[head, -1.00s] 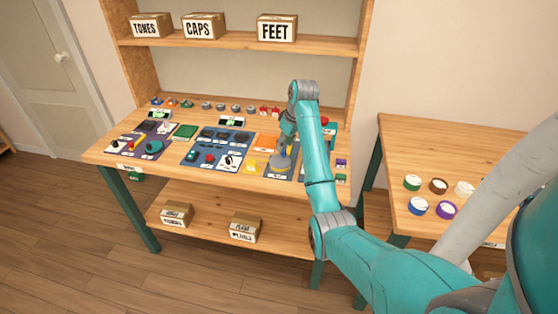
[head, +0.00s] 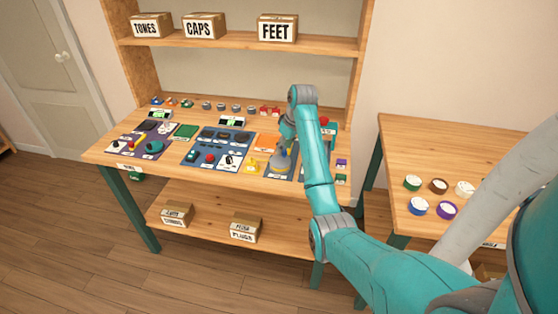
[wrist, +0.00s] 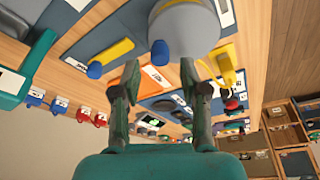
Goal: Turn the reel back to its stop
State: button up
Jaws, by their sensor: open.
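A grey rounded body (wrist: 188,28), which looks like the reel, fills the top of the wrist view. A blue knob (wrist: 160,53) shows at its lower left edge. In the head view the grey body (head: 279,160) stands on a blue mat on the workbench, just below the end of my arm. My gripper (wrist: 160,72) is open, with its two fingers apart and nothing held between them. The fingertips are close to the grey body and the blue knob; I cannot tell whether they touch. In the head view my arm hides most of the gripper.
The workbench (head: 105,151) carries several mats with small phone parts, and a row of small parts lies along its back. An orange piece (wrist: 128,82) lies near the left finger. A side table (head: 470,150) at the right holds several round coloured pieces.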

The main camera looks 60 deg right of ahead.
jog(key=shift+f, duration=1.25)
jog(key=shift+r, duration=0.2)
jog(key=shift+c, duration=0.3)
jog(key=c, duration=0.6)
jog(key=shift+o, duration=0.2)
jog(key=shift+w, duration=0.1)
